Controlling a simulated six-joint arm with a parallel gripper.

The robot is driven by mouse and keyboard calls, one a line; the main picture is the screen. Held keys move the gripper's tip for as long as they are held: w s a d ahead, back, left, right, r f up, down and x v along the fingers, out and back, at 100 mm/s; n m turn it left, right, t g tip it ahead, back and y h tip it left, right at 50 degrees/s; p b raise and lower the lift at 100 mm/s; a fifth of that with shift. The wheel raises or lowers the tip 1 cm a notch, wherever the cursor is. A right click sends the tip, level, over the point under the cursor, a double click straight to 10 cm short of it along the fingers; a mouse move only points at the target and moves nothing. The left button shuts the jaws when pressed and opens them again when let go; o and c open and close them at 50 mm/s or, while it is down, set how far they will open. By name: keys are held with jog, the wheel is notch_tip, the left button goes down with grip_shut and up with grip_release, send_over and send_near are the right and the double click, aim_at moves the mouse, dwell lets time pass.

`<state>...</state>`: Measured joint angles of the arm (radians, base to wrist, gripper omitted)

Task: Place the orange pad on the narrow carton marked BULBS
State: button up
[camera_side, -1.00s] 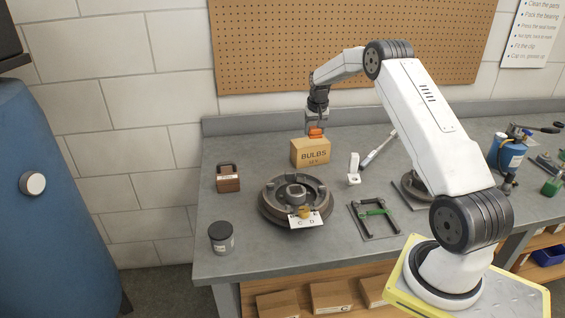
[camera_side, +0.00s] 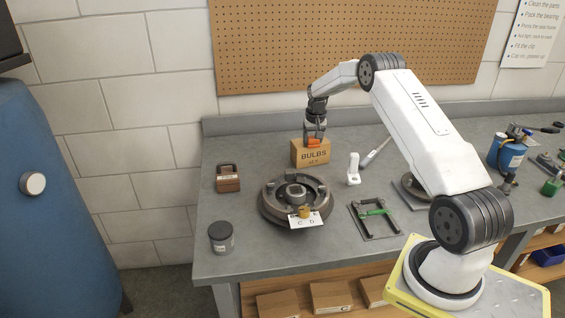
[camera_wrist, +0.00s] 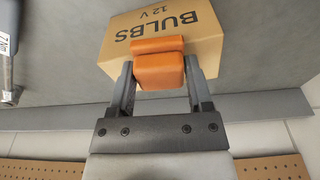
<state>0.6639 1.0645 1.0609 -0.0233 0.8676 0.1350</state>
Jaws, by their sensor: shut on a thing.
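The BULBS carton (camera_side: 313,157) is a tan box standing on the grey bench near its back edge. It also shows in the wrist view (camera_wrist: 195,27), with its print upside down. The orange pad (camera_side: 314,142) is at the top of the carton, between my fingers. In the wrist view the orange pad (camera_wrist: 160,70) covers part of the carton. My gripper (camera_side: 314,137) points down over the carton and is shut on the pad. It also shows in the wrist view (camera_wrist: 160,82), a finger on each side of the pad. I cannot tell whether the pad touches the carton top.
A dark round drum (camera_side: 296,199) with a white card (camera_side: 305,220) lies in front of the carton. A brown padlock-shaped block (camera_side: 228,178) is at left, a dark jar (camera_side: 221,237) at front left.

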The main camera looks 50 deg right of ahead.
aim_at(314, 145)
jog(key=o, duration=1.3)
jog(key=shift+f, duration=0.1)
jog(key=shift+c, duration=0.2)
notch_tip(314, 145, up, 12)
jog(key=s+a, duration=0.1)
jog(key=shift+s+a, duration=0.15)
